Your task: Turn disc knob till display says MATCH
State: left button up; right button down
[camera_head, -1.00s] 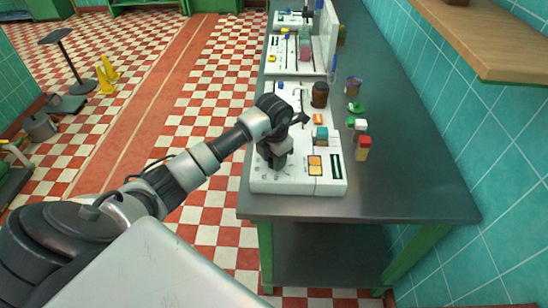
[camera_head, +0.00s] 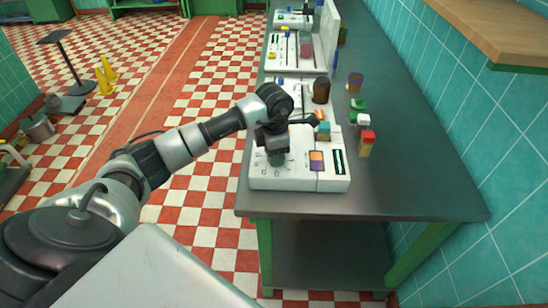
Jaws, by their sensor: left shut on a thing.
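A white control panel (camera_head: 300,184) sits at the near end of the metal table. My left gripper (camera_head: 276,160) points down onto its left part and is shut on the disc knob, which is mostly hidden by the fingers. To the right of the gripper, a small colour window (camera_head: 317,161) shows orange and purple areas. Beside it is a narrow dark display (camera_head: 338,162); its text is too small to read. My right gripper is not in view.
A teal block (camera_head: 323,131), a brown jar (camera_head: 321,90), and a red and yellow block (camera_head: 366,144) stand close to the gripper. More white panels (camera_head: 290,60) line the table behind. The table's right side (camera_head: 420,185) is clear.

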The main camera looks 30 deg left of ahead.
pick_arm(q)
jog(key=shift+m+b, duration=0.8)
jog(key=shift+m, duration=0.4)
jog(key=o, duration=0.9)
notch_tip(320, 180, up, 11)
jog(key=shift+f+b, duration=0.1)
jog(key=shift+b, duration=0.75)
